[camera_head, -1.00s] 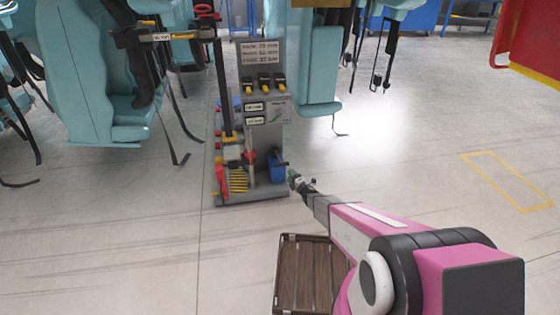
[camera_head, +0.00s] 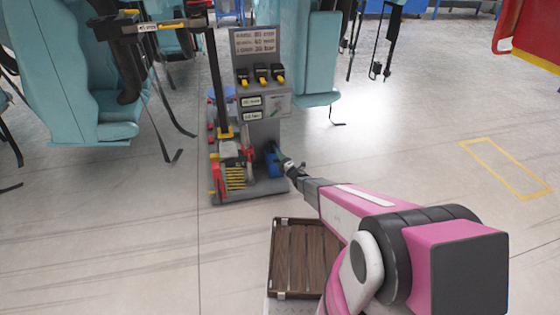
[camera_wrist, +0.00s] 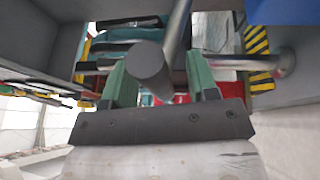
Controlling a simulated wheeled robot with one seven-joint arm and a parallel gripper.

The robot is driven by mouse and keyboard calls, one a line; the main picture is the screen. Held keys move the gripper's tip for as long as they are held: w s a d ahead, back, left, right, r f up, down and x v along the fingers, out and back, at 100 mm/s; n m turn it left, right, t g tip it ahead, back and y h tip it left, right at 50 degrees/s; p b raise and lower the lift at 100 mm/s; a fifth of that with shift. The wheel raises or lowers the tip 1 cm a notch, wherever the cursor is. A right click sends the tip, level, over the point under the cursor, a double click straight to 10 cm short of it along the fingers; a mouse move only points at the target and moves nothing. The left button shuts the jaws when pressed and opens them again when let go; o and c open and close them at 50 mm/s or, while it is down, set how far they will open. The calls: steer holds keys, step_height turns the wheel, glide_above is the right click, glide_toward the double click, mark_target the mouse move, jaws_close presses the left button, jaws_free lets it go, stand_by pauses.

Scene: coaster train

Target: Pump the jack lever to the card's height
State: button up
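The grey jack stand (camera_head: 250,193) stands on the floor, with a white card (camera_head: 255,42) at its top showing lines of text too small to read. Small readout plates (camera_head: 251,101) sit lower on its panel. My gripper (camera_head: 286,163) is at the stand's right side, close to a blue block (camera_head: 271,160). In the wrist view my gripper (camera_wrist: 160,78) has its green fingers apart, with the round dark end of a bar (camera_wrist: 150,70), perhaps the lever, between them. A gap shows beside the right finger; I cannot tell whether either finger touches the bar.
Black-and-yellow knobs (camera_head: 262,75) line the stand's panel. A tall dark post (camera_head: 215,85) rises at its left, beside teal train seats (camera_head: 85,80). A brown wooden slatted crate (camera_head: 302,255) is below my arm. The floor to the right is open, with a yellow outline (camera_head: 500,165).

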jaws_close()
steer(key=shift+w+r, duration=0.15)
steer(key=shift+r, duration=0.7)
steer(key=r, duration=0.1)
steer(key=w+r+m+g+h, duration=0.1)
steer(key=r, duration=0.1)
steer(key=w+r+g+h, duration=0.1)
steer(key=r, duration=0.1)
steer(key=shift+a, duration=0.35)
steer(key=shift+w+a+r+m+g+h, duration=0.2)
steer(key=shift+w+r+m+g+h, duration=0.2)
steer(key=shift+w+r+g, duration=0.45)
steer(key=shift+w+a+r, duration=0.2)
steer(key=shift+w+r, duration=0.45)
steer(key=shift+r, duration=0.05)
steer(key=shift+w+a+r, duration=0.25)
steer(key=shift+w+r, duration=0.4)
steer(key=shift+w, duration=0.05)
steer(key=shift+w+a+r, duration=0.2)
steer(key=shift+w+r, duration=0.45)
steer(key=shift+r, duration=0.05)
jaws_free()
steer(key=shift+w+f, duration=0.1)
